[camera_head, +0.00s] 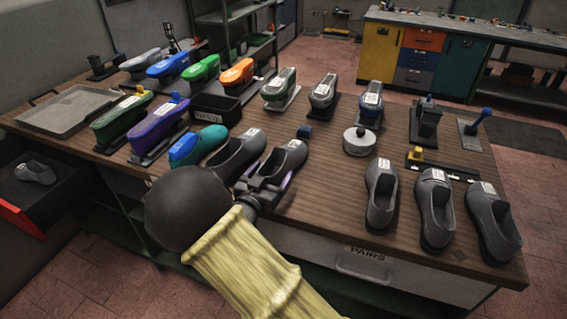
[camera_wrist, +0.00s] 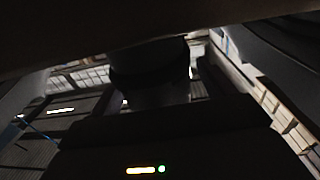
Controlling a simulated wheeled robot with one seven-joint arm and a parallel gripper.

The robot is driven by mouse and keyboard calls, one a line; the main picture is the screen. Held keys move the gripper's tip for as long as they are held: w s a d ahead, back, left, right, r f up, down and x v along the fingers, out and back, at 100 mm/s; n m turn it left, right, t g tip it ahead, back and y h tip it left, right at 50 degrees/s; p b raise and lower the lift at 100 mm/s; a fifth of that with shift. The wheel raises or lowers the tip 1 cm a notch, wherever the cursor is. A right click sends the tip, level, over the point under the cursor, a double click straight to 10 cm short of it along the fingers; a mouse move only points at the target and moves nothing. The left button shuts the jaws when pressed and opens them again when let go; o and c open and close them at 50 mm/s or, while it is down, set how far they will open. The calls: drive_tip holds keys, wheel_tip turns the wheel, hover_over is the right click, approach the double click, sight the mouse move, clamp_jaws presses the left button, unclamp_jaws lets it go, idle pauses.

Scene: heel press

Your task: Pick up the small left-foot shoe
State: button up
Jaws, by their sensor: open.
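Several dark grey shoes with white labels stand on the wooden table. One shoe (camera_head: 285,160) is right at my gripper (camera_head: 267,182), and another shoe (camera_head: 238,155) stands just left of it. Three more shoes are at the right front: one (camera_head: 380,195), a middle one (camera_head: 434,207) and an outer one (camera_head: 492,222). I cannot read the labels, so I cannot tell which is the small left-foot shoe. My gripper is open with its fingers at the near end of the first shoe; my arm hides part of this area. The wrist view is dark and mostly blocked.
Colored shoe forms on stands, including a purple one (camera_head: 159,125) and a teal one (camera_head: 200,147), fill the table's left side. A white round object (camera_head: 359,142) and a black press (camera_head: 426,120) stand behind the right shoes. The table (camera_head: 330,205) is bare between the shoe groups.

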drive_tip(key=c, duration=1.3)
drive_tip(key=shift+r, duration=0.1)
wheel_tip(320, 180, up, 10)
drive_tip(key=shift+p, duration=0.3)
